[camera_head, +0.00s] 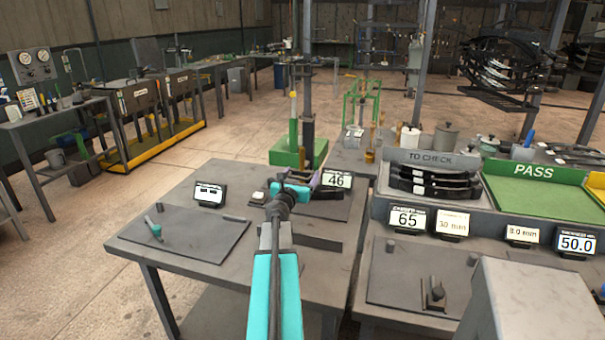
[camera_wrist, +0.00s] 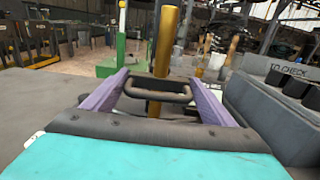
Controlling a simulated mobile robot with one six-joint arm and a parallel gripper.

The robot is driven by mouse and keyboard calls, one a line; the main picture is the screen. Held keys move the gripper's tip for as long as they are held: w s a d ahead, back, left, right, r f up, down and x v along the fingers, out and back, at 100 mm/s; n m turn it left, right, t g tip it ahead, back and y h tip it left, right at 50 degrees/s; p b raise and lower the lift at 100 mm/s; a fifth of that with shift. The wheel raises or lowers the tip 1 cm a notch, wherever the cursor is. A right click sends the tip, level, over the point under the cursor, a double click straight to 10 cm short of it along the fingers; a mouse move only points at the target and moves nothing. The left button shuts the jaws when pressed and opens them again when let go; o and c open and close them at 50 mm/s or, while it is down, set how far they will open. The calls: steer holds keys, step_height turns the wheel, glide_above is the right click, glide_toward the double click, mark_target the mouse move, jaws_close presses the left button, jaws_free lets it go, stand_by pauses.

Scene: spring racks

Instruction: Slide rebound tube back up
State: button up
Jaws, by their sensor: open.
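In the wrist view, an upright brass-coloured tube (camera_wrist: 166,40) rises between and beyond the purple fingers of my gripper (camera_wrist: 162,78). I cannot tell for sure that it is the rebound tube. A dark loop-shaped handle (camera_wrist: 158,90) crosses in front of its lower part, between the fingers. I cannot tell whether either finger touches it. In the head view my gripper (camera_head: 308,180) is over the far right part of the near table, pointing away, open. My own arm hides part of what is around it.
The display reading 46 (camera_head: 337,179) is just right of my gripper. A green-based stand (camera_head: 298,152) stands behind the table. A TO CHECK rack (camera_head: 431,160) and a green PASS tray (camera_head: 530,200) are at right. The grey mat (camera_head: 195,238) at left has free room.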

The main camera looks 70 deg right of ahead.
mark_target(302, 148)
steer(key=shift+d, duration=0.5)
steer(key=c, duration=1.2)
steer(key=shift+r+p, duration=4)
steer(key=shift+r, duration=1.5)
steer(key=o, duration=1.2)
steer(key=shift+s+r, duration=0.1)
steer(key=shift+r, duration=0.05)
